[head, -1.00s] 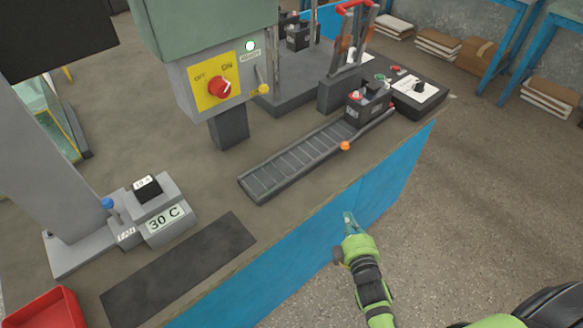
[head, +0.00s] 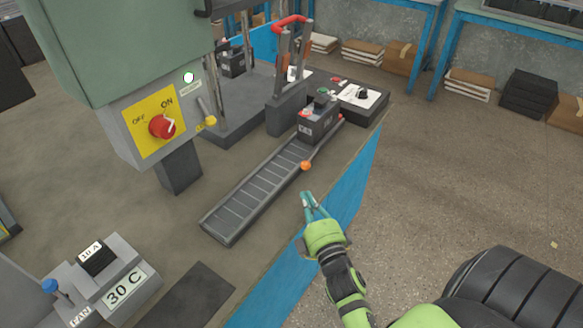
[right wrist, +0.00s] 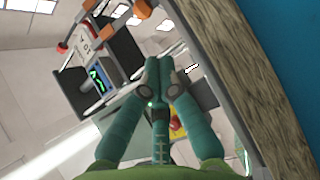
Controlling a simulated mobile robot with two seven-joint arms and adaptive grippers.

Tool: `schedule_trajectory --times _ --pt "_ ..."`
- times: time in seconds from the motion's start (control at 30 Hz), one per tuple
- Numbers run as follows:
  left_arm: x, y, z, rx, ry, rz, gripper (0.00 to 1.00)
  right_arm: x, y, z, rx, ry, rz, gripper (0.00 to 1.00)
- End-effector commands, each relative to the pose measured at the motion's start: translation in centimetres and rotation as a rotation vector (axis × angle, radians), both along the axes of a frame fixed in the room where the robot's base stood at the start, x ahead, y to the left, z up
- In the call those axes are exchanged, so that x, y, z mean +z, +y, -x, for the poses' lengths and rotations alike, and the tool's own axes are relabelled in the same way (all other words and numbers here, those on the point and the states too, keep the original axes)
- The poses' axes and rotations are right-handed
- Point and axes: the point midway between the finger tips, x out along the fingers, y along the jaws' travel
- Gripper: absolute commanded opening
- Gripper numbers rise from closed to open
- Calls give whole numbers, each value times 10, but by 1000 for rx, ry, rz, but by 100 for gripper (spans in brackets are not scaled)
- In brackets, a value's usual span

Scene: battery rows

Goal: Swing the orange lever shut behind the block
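The orange lever shows as an orange ball knob (head: 305,165) on the near side of the roller track (head: 245,200), sticking out toward the bench edge. Its arm is too small to make out. The dark block (head: 318,124), a battery with a red terminal, sits upright at the far end of the track, beyond the knob. My right gripper (head: 308,194) is just in front of the knob and apart from it, by the bench edge. In the right wrist view its teal fingers (right wrist: 159,68) are together with nothing between them. My left gripper is not in view.
A grey-green cabinet with a red switch (head: 162,127) overhangs the bench left of the track. A red-handled frame (head: 287,60) stands behind the block. A control box (head: 355,98) is to the right. The space above the bench's near edge is clear.

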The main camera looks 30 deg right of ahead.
Motion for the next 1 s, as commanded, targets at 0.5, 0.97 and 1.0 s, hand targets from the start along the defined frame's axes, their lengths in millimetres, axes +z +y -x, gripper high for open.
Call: schedule_trajectory --times 0.5,0.97,1.0 --pt "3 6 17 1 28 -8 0 4 -8 -30 1 -3 1 0" --pt "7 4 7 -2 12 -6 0 6 -25 -93 0 1 -1 0" --pt "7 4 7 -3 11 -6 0 6 -25 -95 0 1 -1 0"
